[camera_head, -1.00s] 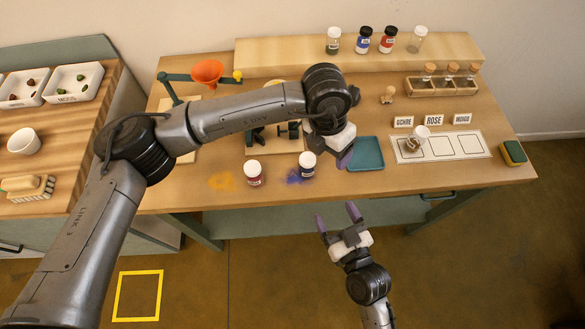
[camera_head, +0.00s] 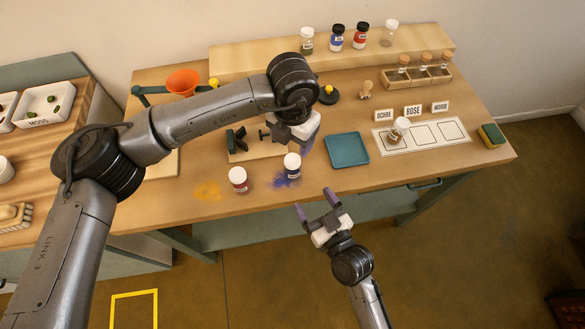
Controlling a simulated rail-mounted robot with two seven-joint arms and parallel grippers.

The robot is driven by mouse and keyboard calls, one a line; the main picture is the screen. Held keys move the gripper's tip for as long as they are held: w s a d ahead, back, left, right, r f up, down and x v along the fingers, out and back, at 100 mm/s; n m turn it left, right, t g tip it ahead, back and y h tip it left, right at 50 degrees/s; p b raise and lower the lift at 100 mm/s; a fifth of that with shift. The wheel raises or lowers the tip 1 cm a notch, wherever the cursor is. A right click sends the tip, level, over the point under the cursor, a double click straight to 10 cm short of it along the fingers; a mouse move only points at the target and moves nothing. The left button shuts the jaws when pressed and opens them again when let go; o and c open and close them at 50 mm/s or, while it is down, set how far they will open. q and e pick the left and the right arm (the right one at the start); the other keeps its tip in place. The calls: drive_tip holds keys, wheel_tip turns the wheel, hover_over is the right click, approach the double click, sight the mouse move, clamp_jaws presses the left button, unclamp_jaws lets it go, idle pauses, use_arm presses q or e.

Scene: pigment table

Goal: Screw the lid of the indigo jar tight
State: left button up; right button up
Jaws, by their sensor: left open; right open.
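The jar I take as the indigo one (camera_head: 292,169) stands upright near the table's front edge, beside a blue powder stain. It has a dark body with a pale label and a white lid on top; how tight the lid sits cannot be told. My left gripper (camera_head: 307,145) is open and empty, just behind and to the right of this jar, apart from it as far as I can see. My arm partly hides its fingers. My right gripper (camera_head: 316,200) is open and empty in front of the table edge, below and right of the jar.
A red jar with a white lid (camera_head: 238,181) stands to the left, by an orange stain (camera_head: 206,191). A teal tray (camera_head: 347,150) lies to the right. A wooden stand with a dark clamp (camera_head: 250,150) is behind. Several jars line the back shelf (camera_head: 430,43).

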sight(297, 175)
drive_tip(key=x, duration=1.1)
drive_tip(key=shift+w, duration=0.1)
drive_tip(key=shift+c, duration=0.3)
drive_tip(key=c, duration=1.4)
use_arm(q)
drive_tip(key=shift+s+d+f, duration=0.2)
drive_tip(key=shift+f, duration=0.15)
drive_tip(key=shift+w+r+n, duration=0.1)
drive_tip(key=shift+r+n, duration=0.1)
drive_tip(key=shift+n, duration=1)
drive_tip(key=n, duration=0.3)
drive_tip(key=shift+w+r+n, duration=0.1)
drive_tip(key=shift+r+n, duration=0.05)
drive_tip(key=shift+n, duration=0.15)
drive_tip(key=n, duration=0.4)
drive_tip(key=shift+a, duration=0.15)
drive_tip(key=n, duration=0.3)
drive_tip(key=shift+n, duration=0.3)
